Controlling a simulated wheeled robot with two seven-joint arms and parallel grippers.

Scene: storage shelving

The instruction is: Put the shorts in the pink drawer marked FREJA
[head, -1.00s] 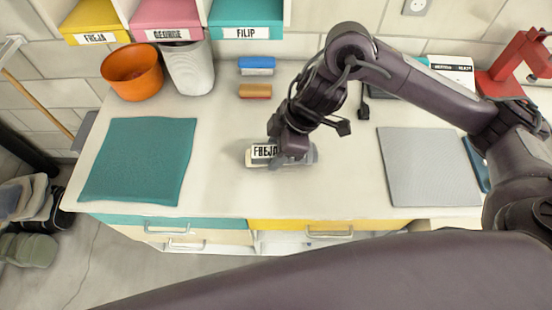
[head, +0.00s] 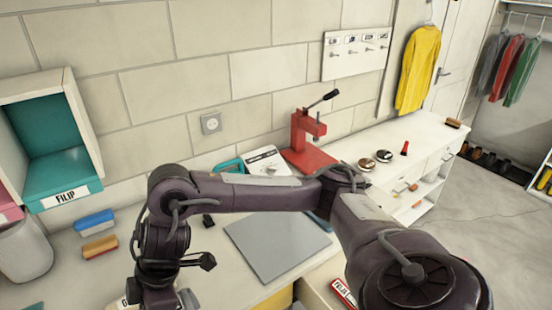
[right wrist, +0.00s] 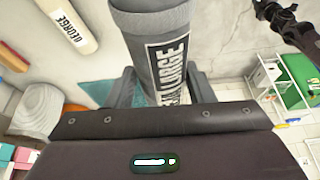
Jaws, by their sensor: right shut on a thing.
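My right gripper (right wrist: 160,88) is shut on a dark grey rolled cloth (right wrist: 153,22) in the right wrist view. Its white label ends in "LARGE"; the rest is partly hidden. I take it for the shorts, though its folded shape does not confirm this. In the head view my right arm hangs over the bench at lower left, with the gripper largely cut off by the bottom edge. A dark part that looks like my left gripper (right wrist: 285,22) shows at the wrist view's top right; its jaws are unclear. I cannot identify a pink drawer marked FREJA.
A cream roll labelled GEORGE (right wrist: 68,25) lies beside the held cloth. The bench holds a grey mat (head: 278,243), blue (head: 93,222) and orange (head: 100,247) brushes and a red press (head: 303,140). A teal FILIP box (head: 62,180) sits in the wall shelf.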

